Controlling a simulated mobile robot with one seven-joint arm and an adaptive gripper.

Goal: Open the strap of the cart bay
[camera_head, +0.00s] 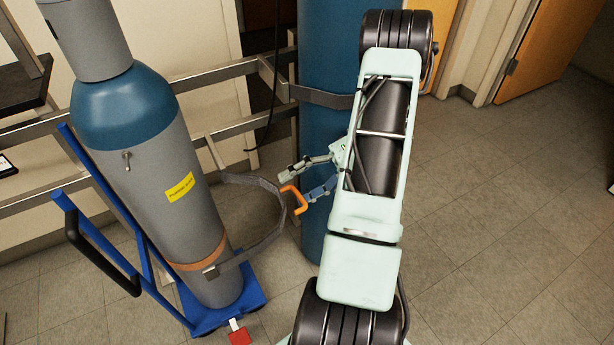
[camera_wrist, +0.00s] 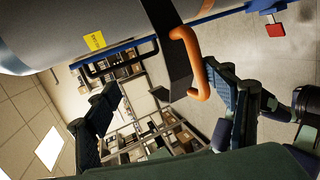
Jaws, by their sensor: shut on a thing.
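A grey gas cylinder with a blue shoulder (camera_head: 150,170) stands tilted in the picture on the blue cart (camera_head: 255,290). The dark strap (camera_head: 262,245) bows out in a wide loop to the right, well clear of the cylinder's side. Its orange handle (camera_head: 301,205) is at the loop's outer end. My gripper (camera_head: 297,186) is shut on the orange handle. In the wrist view the handle (camera_wrist: 190,60) lies against the right finger of my gripper (camera_wrist: 167,83), and the strap (camera_wrist: 172,75) runs behind it. The exact contact is hard to see.
A second, blue cylinder (camera_head: 318,225) stands behind my arm, held by its own strap (camera_head: 325,98) to the metal wall rails (camera_head: 220,72). The cart's black handle (camera_head: 105,260) is at left. A red pedal (camera_head: 239,336) is at its foot. Open floor (camera_head: 500,220) lies to the right.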

